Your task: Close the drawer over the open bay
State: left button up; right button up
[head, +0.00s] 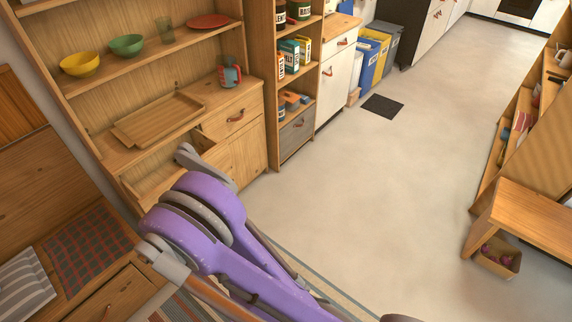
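The wooden hutch (206,116) stands at the left. Its left drawer (162,180) looks pulled out below the counter, with part of its bare inside showing. My purple arm hides its front and whatever lies below it, so I cannot make out the open bay. The hutch's right drawer (222,122) is flush and has a leather pull (236,115). The grey end of my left arm, seemingly the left gripper (189,157), is at the drawer's right side. Its fingers are not clear, and I cannot tell whether it touches. My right gripper is not in view.
A cabinet with a checked cloth (88,252) is at lower left. The floor (365,175) to the right is clear up to a bench (530,215).

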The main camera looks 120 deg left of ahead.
aim_at(145, 181)
jog(key=k+j+u, duration=0.1)
jog(key=k+u, duration=0.3)
jog(key=k, duration=0.15)
jog(key=u, duration=4.15)
jog(key=i+l+u, duration=0.1)
jog(key=i, duration=0.3)
jog(key=i+l+u, duration=0.1)
jog(key=i, duration=0.3)
jog(key=i+l+u, duration=0.15)
jog(key=i, duration=0.2)
